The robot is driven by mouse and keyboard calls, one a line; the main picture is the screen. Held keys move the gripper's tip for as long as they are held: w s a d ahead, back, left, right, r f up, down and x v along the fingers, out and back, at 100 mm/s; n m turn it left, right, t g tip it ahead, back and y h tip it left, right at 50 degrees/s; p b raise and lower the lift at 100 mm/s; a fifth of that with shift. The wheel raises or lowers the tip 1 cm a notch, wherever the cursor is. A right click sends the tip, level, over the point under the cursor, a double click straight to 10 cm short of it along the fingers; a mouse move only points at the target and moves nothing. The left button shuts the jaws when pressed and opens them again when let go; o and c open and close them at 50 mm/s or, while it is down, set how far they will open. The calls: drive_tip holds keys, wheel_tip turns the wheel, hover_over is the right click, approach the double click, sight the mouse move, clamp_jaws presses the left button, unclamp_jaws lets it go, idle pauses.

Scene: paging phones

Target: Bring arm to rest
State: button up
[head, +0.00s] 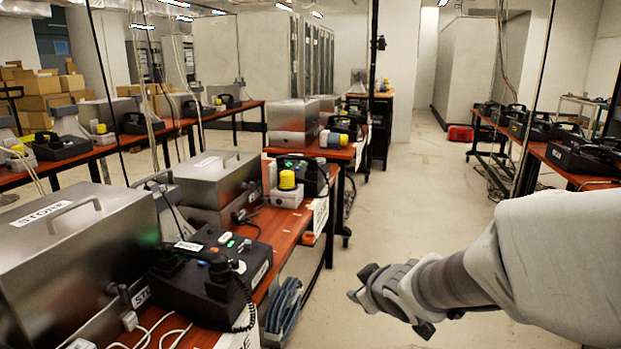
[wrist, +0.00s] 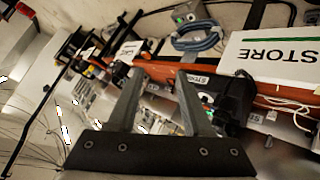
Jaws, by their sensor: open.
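My gripper (head: 362,284) is in the lower right of the head view, at the end of my outstretched arm. It hangs over the bare aisle floor, to the right of the red-brown bench. The wrist view shows its two fingers (wrist: 158,74) apart with nothing between them. Beyond the fingers, the wrist view shows the bench edge, a black phone (wrist: 230,98) and a white STORE sign (wrist: 275,50). No contact with anything shows.
The near bench (head: 267,222) on the left carries steel STORE boxes (head: 75,240) and black phones (head: 210,275). Blue cable coils (head: 284,308) hang at its side. Another bench (head: 550,160) with phones stands at the right. The aisle floor (head: 415,205) between is clear.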

drive_tip(key=s+d+r+m+g+h, duration=0.1)
drive_tip(key=s+r+m, duration=0.15)
drive_tip(key=s, duration=0.55)
drive_tip(key=s+d+r+m+g, duration=0.1)
drive_tip(key=s+r+m+g, duration=0.15)
drive_tip(key=s, duration=0.55)
drive_tip(key=s+d+r+m+g+h, duration=0.1)
drive_tip(key=s+d+m, duration=0.15)
drive_tip(key=s, duration=0.55)
wheel_tip(320, 180, up, 21)
drive_tip(key=p, duration=2)
drive_tip(key=shift+w+a+f+p, duration=0.15)
drive_tip(key=shift+w+a+p, duration=0.15)
drive_tip(key=shift+a+p, duration=0.05)
drive_tip(key=shift+m, duration=0.25)
